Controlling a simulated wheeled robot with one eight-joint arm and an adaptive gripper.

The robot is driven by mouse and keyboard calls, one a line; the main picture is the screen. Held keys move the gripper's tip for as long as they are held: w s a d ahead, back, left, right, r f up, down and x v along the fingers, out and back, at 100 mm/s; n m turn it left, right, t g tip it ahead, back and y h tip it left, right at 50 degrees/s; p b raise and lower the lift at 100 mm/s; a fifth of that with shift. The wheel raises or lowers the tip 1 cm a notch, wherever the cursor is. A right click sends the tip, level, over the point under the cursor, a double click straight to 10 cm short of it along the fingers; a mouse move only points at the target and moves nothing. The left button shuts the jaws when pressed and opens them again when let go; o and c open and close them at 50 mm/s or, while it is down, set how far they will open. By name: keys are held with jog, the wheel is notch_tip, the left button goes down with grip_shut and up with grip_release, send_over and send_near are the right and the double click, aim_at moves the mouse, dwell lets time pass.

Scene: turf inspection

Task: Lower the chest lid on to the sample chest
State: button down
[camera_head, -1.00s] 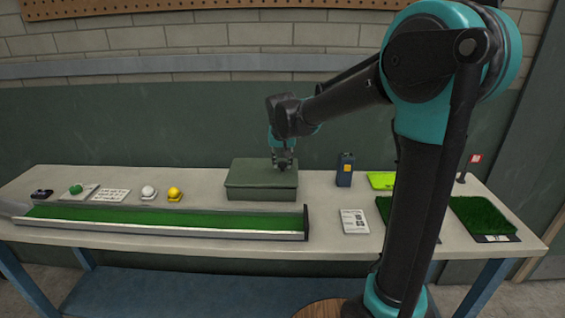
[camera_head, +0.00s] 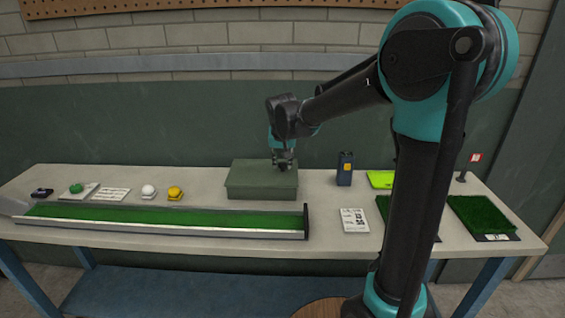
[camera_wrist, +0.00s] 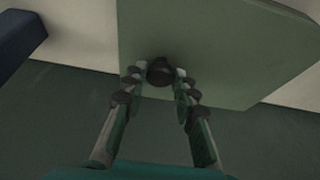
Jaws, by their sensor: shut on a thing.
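The sample chest (camera_head: 262,190) is a dark green box in the middle of the table in the head view. The green chest lid (camera_head: 250,172) lies over its top and looks flat; I cannot tell whether any gap is left between them. My gripper (camera_head: 283,163) points down at the right part of the lid. In the wrist view the fingers of my gripper (camera_wrist: 160,80) are closed on a round dark knob (camera_wrist: 160,70) on the pale green lid (camera_wrist: 215,50). The chest body is hidden below the lid in the wrist view.
A dark blue device (camera_head: 345,169) with a yellow patch stands right of the chest. A long turf channel (camera_head: 160,219) runs in front and to the left. White and yellow balls (camera_head: 174,192) sit at left. Turf samples (camera_head: 482,214) lie at right.

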jog(key=c, duration=1.1)
grip_release()
